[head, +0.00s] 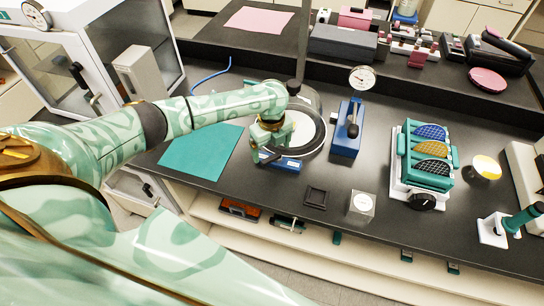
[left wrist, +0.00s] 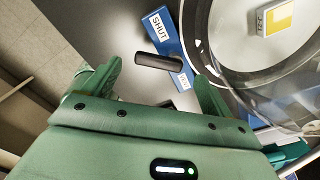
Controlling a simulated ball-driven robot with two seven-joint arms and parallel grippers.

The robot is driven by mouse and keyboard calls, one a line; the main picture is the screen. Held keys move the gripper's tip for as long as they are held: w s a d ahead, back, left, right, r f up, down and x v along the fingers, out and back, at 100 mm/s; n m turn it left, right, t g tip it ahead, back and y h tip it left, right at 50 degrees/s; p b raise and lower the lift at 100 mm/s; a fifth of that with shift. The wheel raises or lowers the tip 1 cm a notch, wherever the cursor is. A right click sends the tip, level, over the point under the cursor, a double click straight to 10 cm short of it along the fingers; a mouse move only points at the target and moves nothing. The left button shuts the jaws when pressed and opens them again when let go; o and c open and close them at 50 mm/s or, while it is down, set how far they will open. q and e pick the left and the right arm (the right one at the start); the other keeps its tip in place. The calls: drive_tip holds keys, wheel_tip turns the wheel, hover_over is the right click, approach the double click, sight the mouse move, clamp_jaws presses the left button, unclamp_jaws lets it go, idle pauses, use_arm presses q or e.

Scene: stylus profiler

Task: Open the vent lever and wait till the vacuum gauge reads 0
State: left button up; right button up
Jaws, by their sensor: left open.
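The vent lever (left wrist: 158,62) is a black bar on a blue plate (left wrist: 176,42) at the foot of a clear bell jar (left wrist: 262,72). The plate has a white SHUT label and a second label too small to read surely. The lever sticks out sideways from the plate, between the labels. My left gripper (head: 266,148) is open above the plate; in the left wrist view its fingers (left wrist: 158,74) lie either side of the lever, contact unclear. A round white gauge (head: 362,78) stands behind a blue block; its reading is too small to tell. My right gripper is not in view.
The blue block (head: 347,128) with a black handle stands right of the jar. A teal mat (head: 200,152) lies to the left. A small dark tray (head: 316,197) and a clear cube (head: 361,206) sit near the front edge. A teal rack (head: 428,158) stands further right.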

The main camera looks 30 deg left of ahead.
sight(271, 157)
use_arm(q)
wheel_tip(271, 157, down, 3)
drive_tip(key=shift+s+r, duration=0.1)
drive_tip(key=shift+r, duration=0.1)
drive_tip(key=shift+f+b, duration=0.3)
